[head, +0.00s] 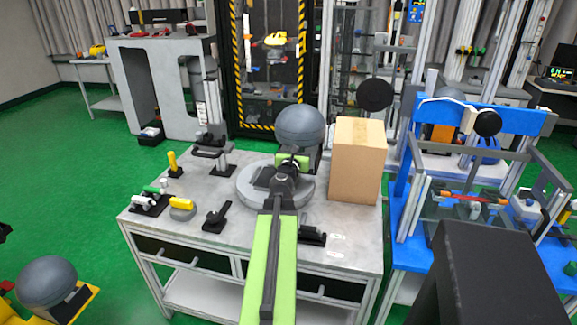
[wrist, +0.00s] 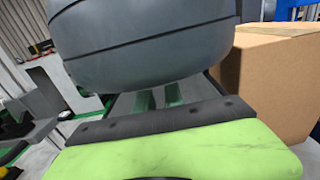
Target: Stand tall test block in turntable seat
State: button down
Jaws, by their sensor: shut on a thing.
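In the wrist view this rounded piece (wrist: 140,45) is large and close, filling the top. The grey round turntable (head: 246,190) lies on the bench under and beside my gripper. My arm covers much of the turntable, and its seat cannot be made out.
A cardboard box (head: 356,160) stands on the bench (head: 335,232) just right of the turntable; the wrist view also shows it (wrist: 275,80). Yellow-handled parts (head: 181,204) and dark fixtures lie at the left. A blue-framed rig (head: 405,225) stands at the right.

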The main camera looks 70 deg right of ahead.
jog(key=w+f+b, duration=0.3)
jog(key=w+d+f+b, duration=0.1)
jog(key=w+f+b, duration=0.2)
jog(key=f, duration=0.1)
jog(key=w+f+b, duration=0.3)
jog(key=w, duration=0.1)
jog(key=shift+d+f, duration=0.15)
jog(key=shift+f, duration=0.1)
jog(key=shift+r, duration=0.2)
jog(key=shift+f, duration=0.15)
jog(key=c, duration=1.5)
grip_release()
jog(key=shift+o, duration=0.2)
